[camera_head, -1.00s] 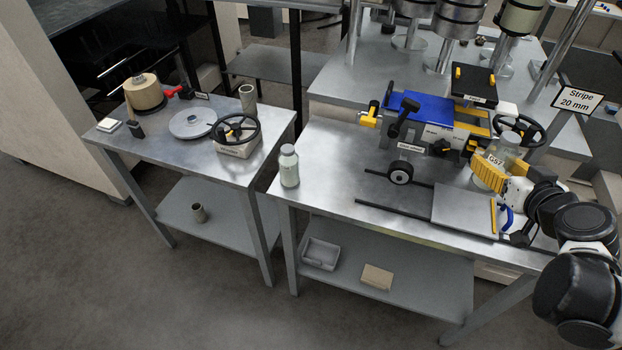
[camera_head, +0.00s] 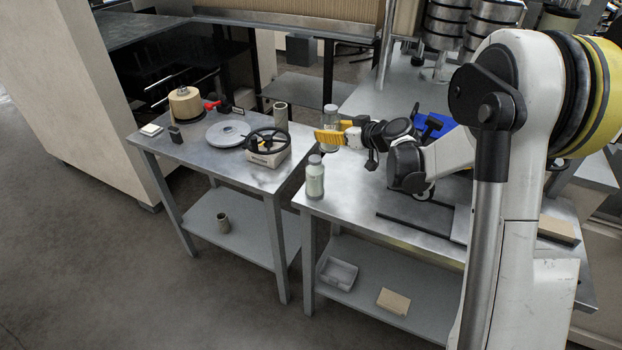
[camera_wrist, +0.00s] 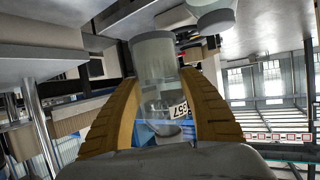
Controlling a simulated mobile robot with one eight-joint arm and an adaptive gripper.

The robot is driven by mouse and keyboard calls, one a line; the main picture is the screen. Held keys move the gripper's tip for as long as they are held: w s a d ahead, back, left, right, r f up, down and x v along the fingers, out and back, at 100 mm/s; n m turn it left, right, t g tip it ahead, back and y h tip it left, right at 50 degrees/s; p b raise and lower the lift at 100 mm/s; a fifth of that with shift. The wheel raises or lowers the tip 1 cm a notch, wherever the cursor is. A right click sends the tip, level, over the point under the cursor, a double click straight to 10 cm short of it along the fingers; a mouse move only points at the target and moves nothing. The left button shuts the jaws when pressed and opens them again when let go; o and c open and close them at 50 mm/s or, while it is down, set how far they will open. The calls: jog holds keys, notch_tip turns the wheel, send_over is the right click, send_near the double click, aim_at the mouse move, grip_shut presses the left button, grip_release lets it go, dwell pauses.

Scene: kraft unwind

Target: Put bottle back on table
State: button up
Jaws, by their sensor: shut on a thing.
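My gripper (camera_head: 330,138) has yellow fingers and is shut on a clear bottle (camera_head: 331,113). In the wrist view the same bottle (camera_wrist: 156,62) is between the two fingers (camera_wrist: 165,112), with a label reading 657 or G57 upside down. The fingers hide part of it. The bottle is near the back left of the right steel table (camera_head: 350,206); I cannot tell how far its base is above the surface. A second bottle (camera_head: 315,180), pale with a light cap, stands upright on that table's left front corner, in front of my gripper.
The left table (camera_head: 190,150) carries a kraft roll (camera_head: 186,105), a grey disc (camera_head: 228,133), a handwheel on a box (camera_head: 267,146) and a cardboard tube (camera_head: 281,115). A blue machine (camera_head: 432,125) is partly hidden behind my arm.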

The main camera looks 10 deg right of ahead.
jog(key=w+f, duration=0.2)
jog(key=f, duration=0.1)
jog(key=shift+w+f+y+b, duration=0.1)
jog(key=shift+w+y+b, duration=0.1)
jog(key=shift+y+b, duration=0.15)
notch_tip(320, 180, down, 6)
jog(key=shift+r+b, duration=0.15)
jog(key=shift+b, duration=1.05)
jog(key=shift+f+n+b, duration=0.3)
jog(key=shift+f+b, duration=0.3)
jog(key=shift+f, duration=1.1)
jog(key=shift+f, duration=0.25)
jog(key=o, duration=1.1)
jog(key=shift+r, duration=0.1)
